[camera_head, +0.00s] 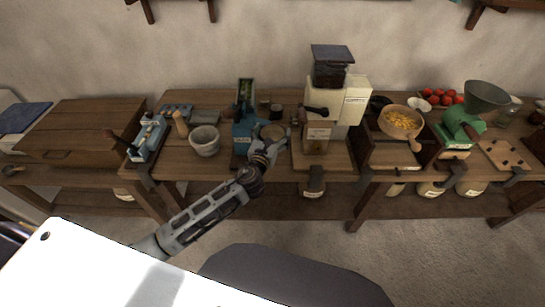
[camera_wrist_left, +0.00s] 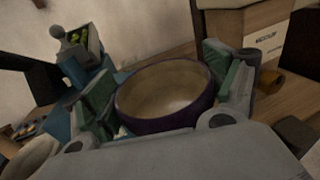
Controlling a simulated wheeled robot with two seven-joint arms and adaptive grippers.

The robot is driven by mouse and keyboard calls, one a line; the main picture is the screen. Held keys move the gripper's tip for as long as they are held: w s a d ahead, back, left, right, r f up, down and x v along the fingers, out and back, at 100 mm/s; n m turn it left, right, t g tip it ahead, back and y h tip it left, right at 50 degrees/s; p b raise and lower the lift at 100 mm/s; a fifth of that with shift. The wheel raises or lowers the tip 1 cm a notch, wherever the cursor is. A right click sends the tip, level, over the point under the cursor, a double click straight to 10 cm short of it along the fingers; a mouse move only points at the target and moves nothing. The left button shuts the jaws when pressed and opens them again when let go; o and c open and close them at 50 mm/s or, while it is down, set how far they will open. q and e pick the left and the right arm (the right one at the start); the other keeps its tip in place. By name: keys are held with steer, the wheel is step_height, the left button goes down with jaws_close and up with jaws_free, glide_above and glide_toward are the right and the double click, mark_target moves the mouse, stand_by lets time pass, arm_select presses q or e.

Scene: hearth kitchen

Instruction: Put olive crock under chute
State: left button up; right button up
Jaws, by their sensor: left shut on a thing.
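The olive crock (camera_wrist_left: 165,97) is a round vessel, dark purple outside and pale tan inside, and looks empty. My left gripper (camera_head: 268,146) is shut on it, with a green-padded finger on either side in the left wrist view (camera_wrist_left: 172,95). In the head view the crock (camera_head: 272,131) shows just beyond the fingers, right beside the blue machine (camera_head: 242,133). The machine also shows in the left wrist view (camera_wrist_left: 88,76), with green olives (camera_wrist_left: 76,72) in its top tray. I cannot make out its chute clearly, nor whether the crock touches the bench.
A cream grinder (camera_head: 345,98) on a wooden box stands close right of the crock. A grey mortar (camera_head: 205,141) stands left of the blue machine. Farther right are a bowl of yellow pieces (camera_head: 401,121) and a green mill (camera_head: 459,128). The bench around the gripper is crowded.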

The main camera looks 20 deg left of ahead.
arm_select(q)
step_height(320, 180, down, 7)
steer(key=shift+f+b, duration=0.2)
steer(key=shift+b, duration=0.8)
arm_select(e)
steer(key=w+d+f, duration=0.2)
steer(key=d, duration=0.1)
